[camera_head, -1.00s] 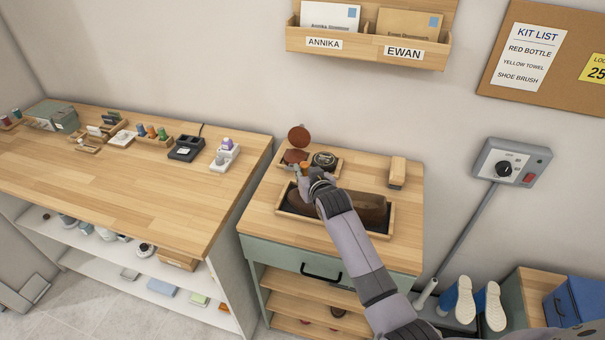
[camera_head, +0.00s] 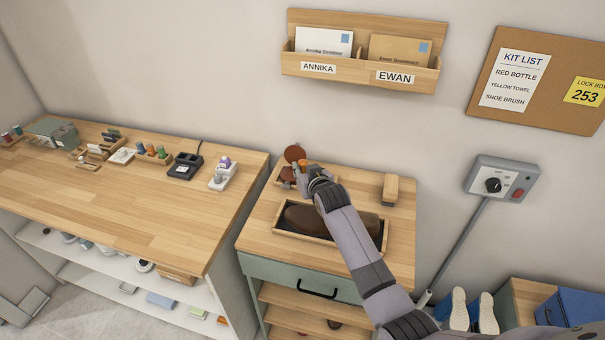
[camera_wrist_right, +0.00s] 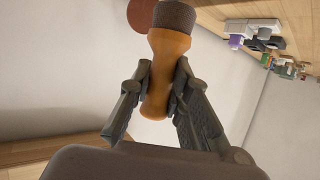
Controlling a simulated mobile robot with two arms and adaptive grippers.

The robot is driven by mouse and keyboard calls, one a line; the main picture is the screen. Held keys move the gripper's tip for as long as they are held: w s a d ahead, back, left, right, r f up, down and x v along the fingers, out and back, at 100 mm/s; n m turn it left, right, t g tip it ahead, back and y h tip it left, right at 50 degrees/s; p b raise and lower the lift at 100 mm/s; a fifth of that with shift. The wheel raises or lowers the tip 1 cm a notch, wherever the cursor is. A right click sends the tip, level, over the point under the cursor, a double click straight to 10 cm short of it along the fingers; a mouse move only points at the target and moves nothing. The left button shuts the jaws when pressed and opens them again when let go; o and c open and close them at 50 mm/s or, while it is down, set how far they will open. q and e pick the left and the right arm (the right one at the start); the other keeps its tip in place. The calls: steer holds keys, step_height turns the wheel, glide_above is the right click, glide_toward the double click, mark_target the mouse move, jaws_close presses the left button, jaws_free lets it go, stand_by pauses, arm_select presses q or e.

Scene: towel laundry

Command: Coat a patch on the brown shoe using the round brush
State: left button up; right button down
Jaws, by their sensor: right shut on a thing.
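My right gripper (camera_head: 305,170) is above the polish tray at the back of the small cabinet. In the right wrist view the right gripper (camera_wrist_right: 161,85) is shut on the orange handle of the round brush (camera_wrist_right: 168,48), whose dark bristle head points away from the palm. In the head view only a bit of the brush's orange handle shows. The brown shoe (camera_head: 300,218) lies in a wooden tray (camera_head: 284,234) in front, partly covered by my right arm. A round reddish-brown disc (camera_head: 295,153) stands behind the gripper. My left gripper is not in view.
A wooden block-shaped brush (camera_head: 390,188) lies at the cabinet's back right. The long wooden counter (camera_head: 130,205) at left holds several small items along its back. A wall letter rack (camera_head: 355,85) hangs above the cabinet. A grey switch box (camera_head: 497,182) is at right.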

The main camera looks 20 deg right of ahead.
steer(key=shift+d+r+p, duration=0.1)
steer(key=shift+r+p, duration=0.3)
steer(key=shift+r, duration=0.4)
steer(key=shift+s+r, duration=0.1)
steer(key=shift+r, duration=0.05)
